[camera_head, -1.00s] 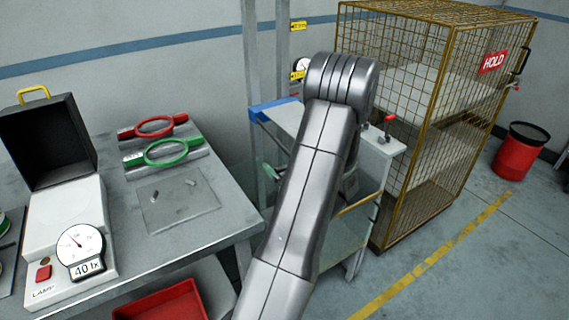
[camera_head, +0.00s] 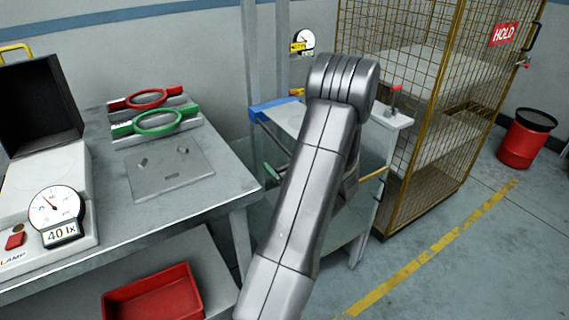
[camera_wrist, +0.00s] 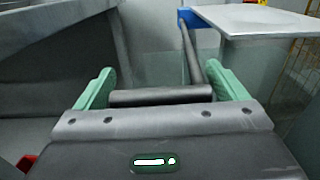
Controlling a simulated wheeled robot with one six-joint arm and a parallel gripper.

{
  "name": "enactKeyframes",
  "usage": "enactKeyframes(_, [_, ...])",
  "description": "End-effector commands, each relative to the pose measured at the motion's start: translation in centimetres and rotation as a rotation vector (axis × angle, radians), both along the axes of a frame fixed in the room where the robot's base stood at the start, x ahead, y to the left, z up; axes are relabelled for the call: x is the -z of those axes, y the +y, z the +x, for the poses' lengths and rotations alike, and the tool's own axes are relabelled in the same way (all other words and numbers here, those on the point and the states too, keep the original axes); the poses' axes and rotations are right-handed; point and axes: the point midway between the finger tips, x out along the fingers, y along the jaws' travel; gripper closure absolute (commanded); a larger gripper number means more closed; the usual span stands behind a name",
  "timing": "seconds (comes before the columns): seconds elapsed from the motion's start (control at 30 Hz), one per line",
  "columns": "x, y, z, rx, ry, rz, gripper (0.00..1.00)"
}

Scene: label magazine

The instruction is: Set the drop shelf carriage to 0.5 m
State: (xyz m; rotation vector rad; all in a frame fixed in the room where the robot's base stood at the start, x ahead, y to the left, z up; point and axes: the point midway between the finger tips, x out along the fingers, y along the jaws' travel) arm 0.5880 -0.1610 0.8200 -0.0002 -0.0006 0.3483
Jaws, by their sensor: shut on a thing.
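The drop shelf carriage is a pale flat board (camera_head: 285,122) with a blue left corner block (camera_head: 272,110), in front of vertical grey rails (camera_head: 268,60). My gripper (camera_wrist: 163,90) is shut on the carriage's black handle bar (camera_wrist: 160,96), which lies crosswise between its green fingers in the wrist view. A dark rod runs from the handle up to the blue corner. In the head view my arm hides most of the gripper and the board's middle.
A grey bench (camera_head: 115,225) on the left holds a lamp meter (camera_head: 58,215) and red and green ring-handled tools (camera_head: 155,120). A gold wire cage (camera_head: 450,110) with a HOLD sign stands right. A red bin (camera_head: 527,140) and open floor lie farther right.

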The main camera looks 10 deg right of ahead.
Motion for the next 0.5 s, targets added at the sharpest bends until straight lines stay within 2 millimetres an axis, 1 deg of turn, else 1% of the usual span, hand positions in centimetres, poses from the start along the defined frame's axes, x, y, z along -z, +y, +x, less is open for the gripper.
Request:
enactKeyframes(0.2, [-0.02,0.0,-0.05,0.0,0.003,0.0,0.49])
enactKeyframes(0.23, [-0.03,0.0,-0.05,0.0,0.003,0.0,0.02])
enactKeyframes(0.27, [-0.04,0.0,-0.05,0.0,0.003,0.0,0.0])
enactKeyframes(0.5, [-0.07,-0.06,-0.15,0.0,0.002,0.0,0.0])
